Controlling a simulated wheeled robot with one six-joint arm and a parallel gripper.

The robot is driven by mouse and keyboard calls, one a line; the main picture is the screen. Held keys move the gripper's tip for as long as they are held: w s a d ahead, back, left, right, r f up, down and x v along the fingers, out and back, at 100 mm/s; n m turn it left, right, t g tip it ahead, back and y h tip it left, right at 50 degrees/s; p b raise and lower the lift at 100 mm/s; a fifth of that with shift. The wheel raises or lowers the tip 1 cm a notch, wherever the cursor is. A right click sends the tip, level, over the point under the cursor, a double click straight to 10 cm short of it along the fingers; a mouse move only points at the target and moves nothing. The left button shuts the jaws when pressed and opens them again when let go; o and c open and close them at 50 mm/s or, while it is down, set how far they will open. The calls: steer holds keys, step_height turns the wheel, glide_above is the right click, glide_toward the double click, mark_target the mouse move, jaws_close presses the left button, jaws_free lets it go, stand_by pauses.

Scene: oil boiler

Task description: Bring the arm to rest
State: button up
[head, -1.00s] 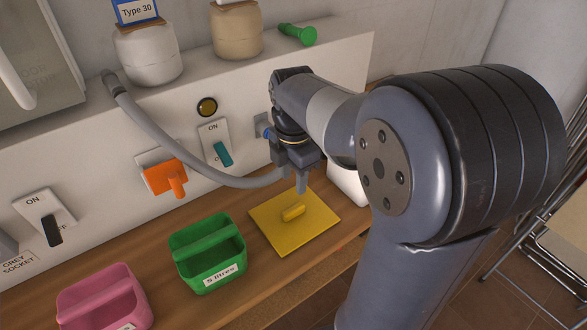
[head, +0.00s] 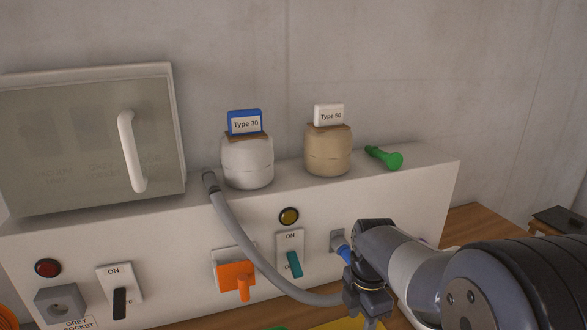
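My gripper (head: 369,318) is at the bottom of the head view, pointing down in front of the white panel. Its fingertips are at or below the frame edge, so I cannot tell whether they are open or shut. My arm reaches in from the lower right. A grey hose (head: 262,258) runs from the top of the panel down to just left of my gripper, and its lower end is hidden there. A blue connector (head: 343,252) sits at a grey wall fitting beside my wrist.
A handled cabinet (head: 85,135) is at left. The panel bears an orange handle (head: 236,278), a teal switch (head: 294,264), a black switch (head: 119,302) and a grey socket (head: 61,304).

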step_height(320, 180, down, 6)
steer(key=shift+r, duration=1.9)
steer(key=shift+f, duration=0.15)
